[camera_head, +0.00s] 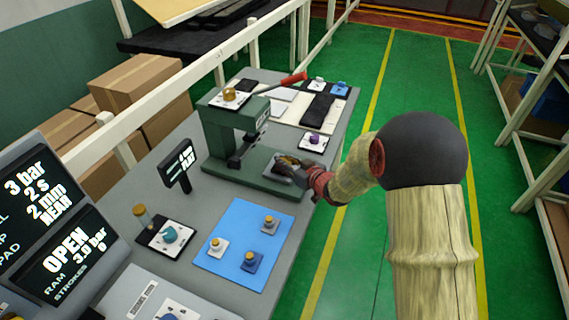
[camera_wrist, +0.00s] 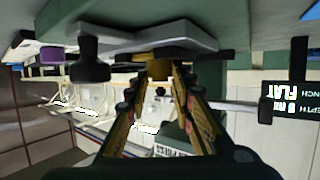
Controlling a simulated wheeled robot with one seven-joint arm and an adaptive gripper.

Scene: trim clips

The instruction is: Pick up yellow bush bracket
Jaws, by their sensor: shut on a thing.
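My gripper (camera_head: 297,170) reaches in from the right to the front of the green press (camera_head: 235,150), low over the press's base. In the wrist view my gripper (camera_wrist: 160,80) has its fingers closed in on a small brass-yellow piece (camera_wrist: 160,69). I take this as the bush of the yellow bush bracket. Above it in that view is a brownish-yellow plate lying against a grey block (camera_wrist: 130,37). In the head view my fingers mostly hide the held bracket, and I cannot tell whether it still touches the press.
A blue mat (camera_head: 233,213) holds several small brackets with brass bushes. A white plate with a teal knob (camera_head: 170,234) and display screens (camera_head: 60,252) stand left. A red-handled lever (camera_head: 292,80) rises from the press. The green floor at right is clear.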

